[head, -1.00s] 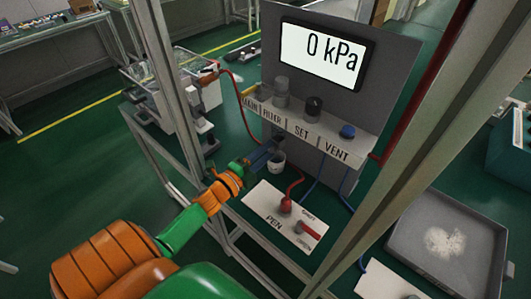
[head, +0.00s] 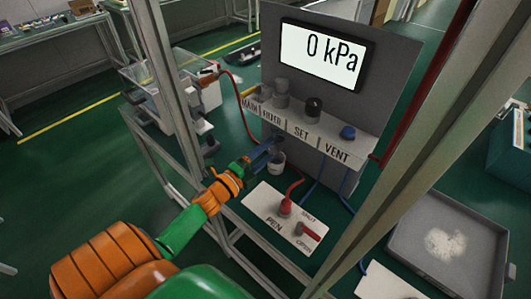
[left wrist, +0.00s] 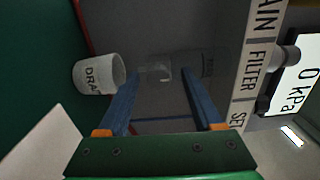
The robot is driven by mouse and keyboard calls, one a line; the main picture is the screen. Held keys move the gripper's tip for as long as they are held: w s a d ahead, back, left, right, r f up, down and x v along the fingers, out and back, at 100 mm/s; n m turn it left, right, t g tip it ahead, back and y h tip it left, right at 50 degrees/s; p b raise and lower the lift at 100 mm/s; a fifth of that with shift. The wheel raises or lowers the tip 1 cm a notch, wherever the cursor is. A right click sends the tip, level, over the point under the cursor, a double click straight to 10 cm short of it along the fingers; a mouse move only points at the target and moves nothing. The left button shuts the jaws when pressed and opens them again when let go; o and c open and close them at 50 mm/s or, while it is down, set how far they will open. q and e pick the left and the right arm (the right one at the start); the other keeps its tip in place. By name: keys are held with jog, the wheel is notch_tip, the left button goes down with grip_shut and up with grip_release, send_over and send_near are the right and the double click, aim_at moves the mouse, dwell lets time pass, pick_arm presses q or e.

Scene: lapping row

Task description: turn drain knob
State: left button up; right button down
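My left gripper (head: 268,150) reaches to the underside of the labelled panel shelf, just above a white cup (head: 277,163). In the left wrist view its two blue fingers (left wrist: 163,103) are spread apart with nothing held between them. A clear and grey cylindrical part (left wrist: 158,68) lies beyond the fingertips, under the shelf; I cannot tell for certain whether it carries the drain knob. The cup also shows in the left wrist view (left wrist: 97,75), at left, with lettering starting "DRA". My right gripper is not in view.
The grey panel has a display (head: 322,56) reading 0 kPa, a black SET knob (head: 313,107) and a blue VENT knob (head: 348,132). A white plate (head: 263,215) with a red valve handle (head: 309,232) lies below. Metal frame posts (head: 168,85) stand close to my arm.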

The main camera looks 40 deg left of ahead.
pick_arm(q)
jog(key=s, duration=0.7)
jog(key=shift+a+b, duration=0.25)
jog(key=shift+b, duration=0.1)
jog(key=shift+f, duration=0.1)
jog(key=shift+s, duration=0.1)
